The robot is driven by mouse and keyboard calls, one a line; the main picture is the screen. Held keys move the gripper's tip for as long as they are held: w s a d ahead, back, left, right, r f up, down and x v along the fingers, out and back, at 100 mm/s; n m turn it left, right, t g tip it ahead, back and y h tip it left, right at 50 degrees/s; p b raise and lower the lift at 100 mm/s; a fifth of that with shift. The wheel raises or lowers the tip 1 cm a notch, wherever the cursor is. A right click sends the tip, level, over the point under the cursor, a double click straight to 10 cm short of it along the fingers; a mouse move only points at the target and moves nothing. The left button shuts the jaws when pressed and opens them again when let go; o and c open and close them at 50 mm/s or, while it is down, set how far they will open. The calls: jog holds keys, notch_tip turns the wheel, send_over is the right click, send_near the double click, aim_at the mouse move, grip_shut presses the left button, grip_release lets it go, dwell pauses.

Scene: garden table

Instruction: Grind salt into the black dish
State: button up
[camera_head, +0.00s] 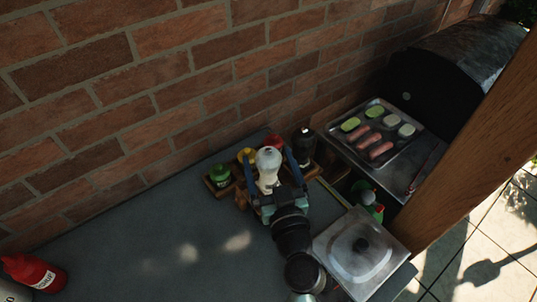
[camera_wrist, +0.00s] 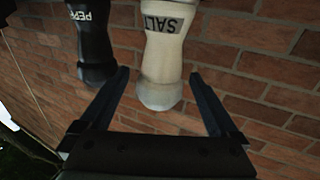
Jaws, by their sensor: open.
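The white salt grinder (camera_head: 268,178) stands upright in the wooden rack by the wall, with a clear rounded top. In the wrist view it appears upside down, with its SALT label (camera_wrist: 169,24) readable. My gripper (camera_head: 269,157) is open, with one blue finger on each side of the salt grinder. In the wrist view my gripper (camera_wrist: 158,75) shows a gap between each finger and the grinder. I cannot make out a black dish in either view.
The black pepper grinder (camera_head: 304,147) stands close on the right. A green jar (camera_head: 219,177) is on the left. A square metal lid (camera_head: 355,262) and a food tray (camera_head: 385,130) lie to the right. A red bottle (camera_head: 36,272) is front left. The grey tabletop (camera_head: 150,235) is mostly clear.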

jog(key=shift+w, duration=0.3)
jog(key=shift+c, duration=0.4)
jog(key=c, duration=1.3)
jog(key=shift+a, duration=0.1)
jog(key=shift+m+h+p, duration=0.3)
jog(key=shift+m+h, duration=0.1)
jog(key=shift+h, duration=0.2)
